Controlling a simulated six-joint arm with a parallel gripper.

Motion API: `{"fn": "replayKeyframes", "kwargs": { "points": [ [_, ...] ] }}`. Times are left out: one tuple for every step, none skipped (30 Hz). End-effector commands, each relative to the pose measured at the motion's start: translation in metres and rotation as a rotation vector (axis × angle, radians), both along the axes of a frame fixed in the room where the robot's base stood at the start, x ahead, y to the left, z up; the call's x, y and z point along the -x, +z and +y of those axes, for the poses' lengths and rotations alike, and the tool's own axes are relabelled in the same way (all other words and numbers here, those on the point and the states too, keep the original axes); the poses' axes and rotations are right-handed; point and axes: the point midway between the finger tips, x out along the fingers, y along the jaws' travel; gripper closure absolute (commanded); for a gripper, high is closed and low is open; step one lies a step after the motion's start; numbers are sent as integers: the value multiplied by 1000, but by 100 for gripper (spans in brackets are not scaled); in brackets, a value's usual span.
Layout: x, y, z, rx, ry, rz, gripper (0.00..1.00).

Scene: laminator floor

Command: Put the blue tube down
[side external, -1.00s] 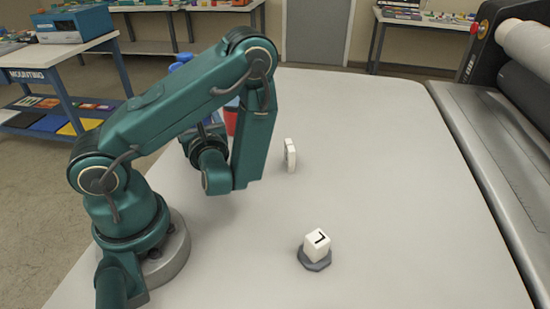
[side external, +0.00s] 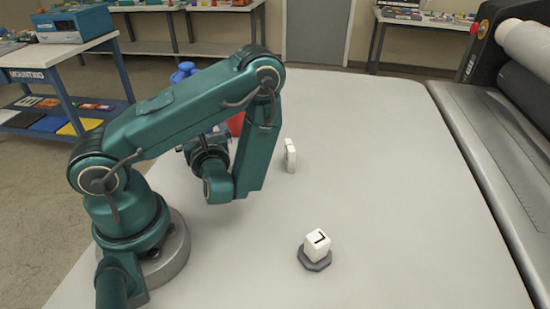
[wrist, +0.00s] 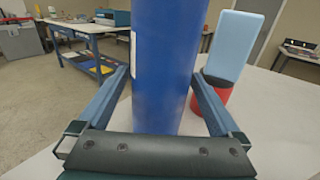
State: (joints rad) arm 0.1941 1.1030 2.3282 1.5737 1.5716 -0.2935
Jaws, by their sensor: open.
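The blue tube (wrist: 162,70) stands upright between the two fingers of my gripper (wrist: 162,82) in the wrist view. The fingers are open, one on each side of the tube. Its top runs out of that picture and its foot is hidden behind my gripper's body. In the side view a blue top (side external: 183,70), likely the tube's, shows behind my arm. My arm hides most of the gripper there, and I cannot see the tube's contact with the table.
A red container (wrist: 223,90) with a light blue block (wrist: 234,45) in or behind it stands close right of the tube. A white piece (side external: 290,156) and a white lettered cube (side external: 317,244) on a grey base (side external: 315,262) stand on the table. The table's right side is clear.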

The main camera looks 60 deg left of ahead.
Motion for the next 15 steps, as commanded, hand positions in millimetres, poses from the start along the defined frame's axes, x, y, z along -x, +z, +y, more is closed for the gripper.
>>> {"fn": "replayKeyframes", "kwargs": {
  "points": [
    [0, 1, 0, 0, 0, -1, 0],
    [0, 2, 0, 0, 0, -1, 0],
    [0, 3, -1, 0, -2, 0, 0],
    [0, 3, -4, 0, -3, 0, 0],
    [0, 3, -7, 0, -5, 1, 0],
    [0, 3, -11, -1, -6, 1, 0],
    [1, 3, -15, -1, -7, 1, 0],
    [1, 3, -18, -1, -8, 1, 0],
    [3, 3, -24, -1, -8, 0, 0],
    [4, 3, -28, 0, -8, 0, 0],
    [5, 3, -32, 1, -9, -1, 0],
    [5, 3, -38, -1, -10, -2, 0],
    [6, 3, -42, -2, -9, -2, 0],
    [7, 3, -46, -2, -8, -1, 0],
    [8, 3, -52, -1, -8, -2, 0]
  ]
}}
